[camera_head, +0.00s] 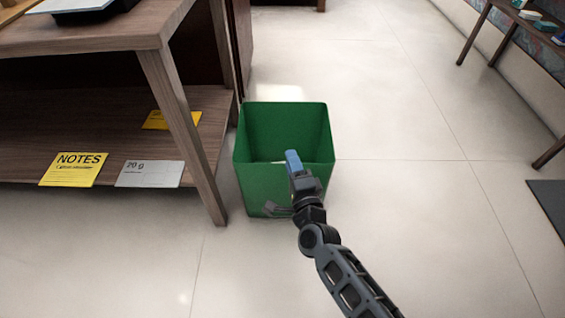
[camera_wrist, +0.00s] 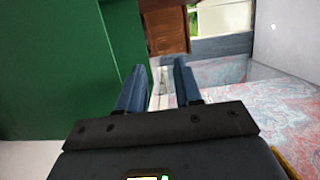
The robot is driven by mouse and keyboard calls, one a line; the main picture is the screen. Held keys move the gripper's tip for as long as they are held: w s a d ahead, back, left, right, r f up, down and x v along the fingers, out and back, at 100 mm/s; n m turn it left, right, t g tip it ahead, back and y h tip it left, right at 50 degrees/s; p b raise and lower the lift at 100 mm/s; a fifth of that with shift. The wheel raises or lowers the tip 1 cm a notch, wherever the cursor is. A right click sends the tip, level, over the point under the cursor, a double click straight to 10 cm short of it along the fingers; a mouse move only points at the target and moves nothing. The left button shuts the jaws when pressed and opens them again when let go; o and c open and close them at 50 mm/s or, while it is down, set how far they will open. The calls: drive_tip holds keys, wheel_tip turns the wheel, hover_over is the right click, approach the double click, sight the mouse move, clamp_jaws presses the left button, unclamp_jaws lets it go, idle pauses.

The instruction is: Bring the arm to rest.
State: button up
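My arm reaches forward from the lower right of the head view. My gripper (camera_head: 292,160) is at the near side of a green bin (camera_head: 250,185), its blue fingertips overlapping the bin's opening in the picture. In the wrist view the two blue fingers of my gripper (camera_wrist: 158,80) stand apart with nothing between them. The green wall of the bin (camera_wrist: 60,70) fills the left of that view. The gripper hides part of the bin's near wall and inside, and something pale shows low in the bin.
A wooden desk (camera_head: 100,38) with a low shelf (camera_head: 60,125) stands to the left, one leg close to the bin. Yellow and white packets lie on the shelf. Another table (camera_head: 490,45) is at the upper right. The pale tiled floor (camera_head: 430,220) right of the bin is clear.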

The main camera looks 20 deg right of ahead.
drive_tip(key=shift+s, duration=0.6)
drive_tip(key=s+d+n, duration=0.2)
drive_tip(key=s+n, duration=0.2)
drive_tip(key=s, duration=0.6)
drive_tip(key=s+d+n, duration=0.3)
drive_tip(key=s, duration=0.6)
drive_tip(key=s+r+n+g+y, duration=0.1)
drive_tip(key=s+r+n, duration=0.4)
drive_tip(key=s, duration=0.5)
drive_tip(key=s+r+n+g, duration=0.1)
drive_tip(key=s+r+n, duration=0.3)
drive_tip(key=s+r, duration=0.45)
drive_tip(key=s+r+n+p, duration=0.1)
drive_tip(key=s+r+p, duration=0.2)
drive_tip(key=r+p, duration=1.1)
drive_tip(key=s+r+n+g+p, duration=0.1)
drive_tip(key=s+r+p, duration=0.2)
drive_tip(key=r+p, duration=1.2)
wheel_tip(320, 180, up, 5)
drive_tip(key=shift+r+n+p, duration=0.1)
drive_tip(key=shift+n+p, duration=0.2)
